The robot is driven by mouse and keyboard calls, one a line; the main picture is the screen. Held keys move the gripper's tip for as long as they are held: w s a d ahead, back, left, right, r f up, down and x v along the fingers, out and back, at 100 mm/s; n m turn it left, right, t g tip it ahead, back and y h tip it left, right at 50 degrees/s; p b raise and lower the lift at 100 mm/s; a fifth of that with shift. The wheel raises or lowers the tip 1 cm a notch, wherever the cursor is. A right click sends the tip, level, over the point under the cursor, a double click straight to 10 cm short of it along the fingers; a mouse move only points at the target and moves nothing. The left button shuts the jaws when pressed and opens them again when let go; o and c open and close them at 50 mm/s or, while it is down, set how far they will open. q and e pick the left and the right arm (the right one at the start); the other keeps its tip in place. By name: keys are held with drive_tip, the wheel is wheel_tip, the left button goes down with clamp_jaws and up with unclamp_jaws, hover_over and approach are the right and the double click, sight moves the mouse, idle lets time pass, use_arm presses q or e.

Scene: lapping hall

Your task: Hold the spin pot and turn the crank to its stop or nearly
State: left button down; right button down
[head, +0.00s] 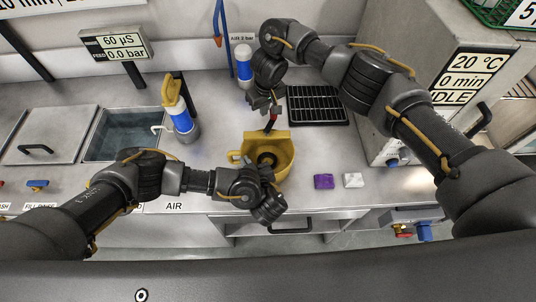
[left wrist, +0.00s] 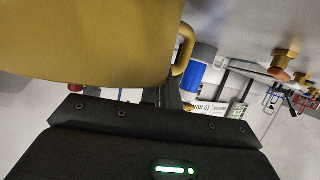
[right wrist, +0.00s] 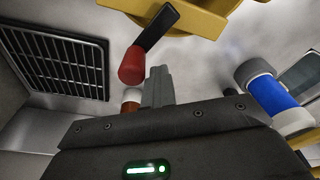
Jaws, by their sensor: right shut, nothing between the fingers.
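The spin pot (head: 283,158) is a yellow vessel on the steel bench, with a handle on its left and a dark round opening inside. The crank (head: 269,127), a black arm with a red knob, stands at its back; it also shows in the right wrist view (right wrist: 132,66). My right gripper (right wrist: 158,86) is shut and empty, close beside the red knob; I cannot tell if they touch. My left gripper (left wrist: 168,92) is low at the pot's front. The yellow wall (left wrist: 90,40) fills much of the left wrist view and hides the fingertips, so its grip is unclear.
A black grate (head: 317,104) lies behind right of the pot. A blue-and-white bottle (head: 181,119) stands to the left, another (head: 243,66) behind. A purple block (head: 324,181) and a white block (head: 353,180) lie at the right front. A sink (head: 125,135) is further left.

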use_arm(q)
drive_tip(key=shift+s+f, duration=0.15)
drive_tip(key=shift+f, duration=0.1)
use_arm(e)
wheel_tip(320, 180, up, 7)
idle(0.5)
use_arm(q)
drive_tip(key=c, duration=1.6)
unclamp_jaws()
drive_tip(key=shift+o, duration=0.2)
drive_tip(key=shift+w+r, duration=0.1)
drive_tip(key=shift+w, duration=0.1)
use_arm(e)
drive_tip(key=shift+w+f, duration=0.1)
use_arm(q)
drive_tip(key=shift+r, duration=0.15)
use_arm(e)
drive_tip(key=shift+a, duration=0.1)
